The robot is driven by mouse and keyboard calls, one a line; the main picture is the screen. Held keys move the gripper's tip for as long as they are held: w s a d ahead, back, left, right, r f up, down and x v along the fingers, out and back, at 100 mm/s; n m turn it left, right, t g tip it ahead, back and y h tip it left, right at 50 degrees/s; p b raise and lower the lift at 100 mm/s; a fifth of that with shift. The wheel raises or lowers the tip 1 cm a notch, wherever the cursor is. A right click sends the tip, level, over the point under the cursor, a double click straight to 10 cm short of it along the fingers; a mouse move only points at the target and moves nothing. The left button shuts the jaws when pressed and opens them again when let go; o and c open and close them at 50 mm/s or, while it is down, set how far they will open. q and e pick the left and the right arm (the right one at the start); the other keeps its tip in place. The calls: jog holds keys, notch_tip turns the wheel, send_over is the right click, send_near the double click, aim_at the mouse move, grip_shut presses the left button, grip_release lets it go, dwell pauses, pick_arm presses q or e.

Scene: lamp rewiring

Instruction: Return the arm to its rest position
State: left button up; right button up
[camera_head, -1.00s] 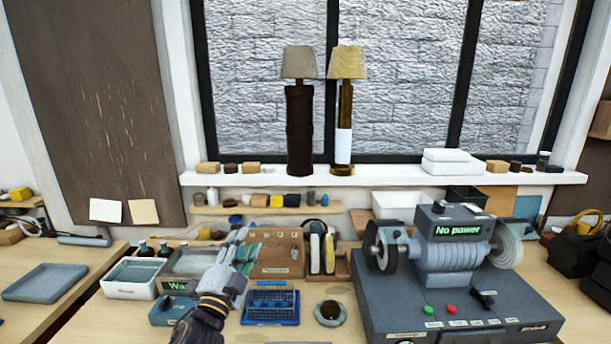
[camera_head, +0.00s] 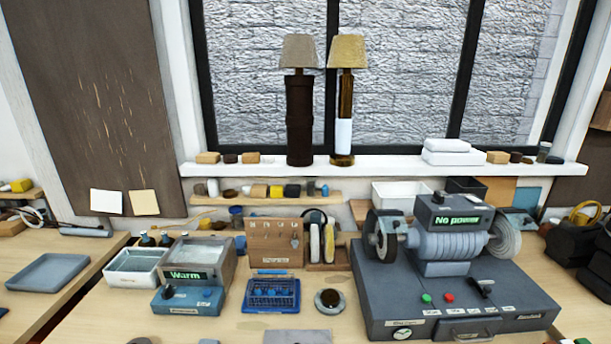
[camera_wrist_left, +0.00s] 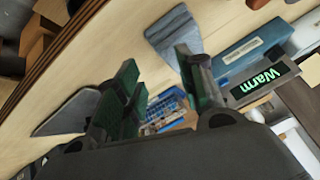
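My left gripper (camera_wrist_left: 156,60) shows in the left wrist view. Its two dark fingers with green pads stand apart with nothing between them. It is above the light wooden bench (camera_wrist_left: 110,60). The blue device with the green "Warm" display (camera_wrist_left: 262,80) is to its right in that view, and a blue tray (camera_wrist_left: 165,108) shows partly hidden behind the fingers. No arm or gripper of mine shows in the head view. My right gripper is in neither current view.
In the head view, the warm bath unit (camera_head: 188,300), blue tray (camera_head: 271,293), small round dish (camera_head: 329,300) and large grey polishing machine (camera_head: 455,290) stand on the bench. Two lamps (camera_head: 299,120) (camera_head: 345,110) stand on the windowsill. A grey flat piece (camera_head: 297,336) lies at the front edge.

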pick_arm(q)
jog(key=s+f+n+g+h, duration=0.15)
jog(key=s+f+g, duration=0.3)
jog(key=s, duration=0.55)
jog(key=s+f+g+p, duration=0.1)
jog(key=s+f+p, duration=0.2)
jog(key=f, duration=2.8)
jog(key=s+a+f+p, duration=0.1)
jog(key=s+f, duration=0.7)
jog(key=s, duration=0.3)
jog(key=s+a+f+g+p, duration=0.1)
jog(key=s+a+f, duration=0.1)
jog(key=s+f, duration=0.6)
jog(key=s, duration=0.3)
jog(key=shift+a+f+y, duration=0.2)
jog(key=shift+f+y, duration=0.15)
jog(key=shift+f, duration=0.05)
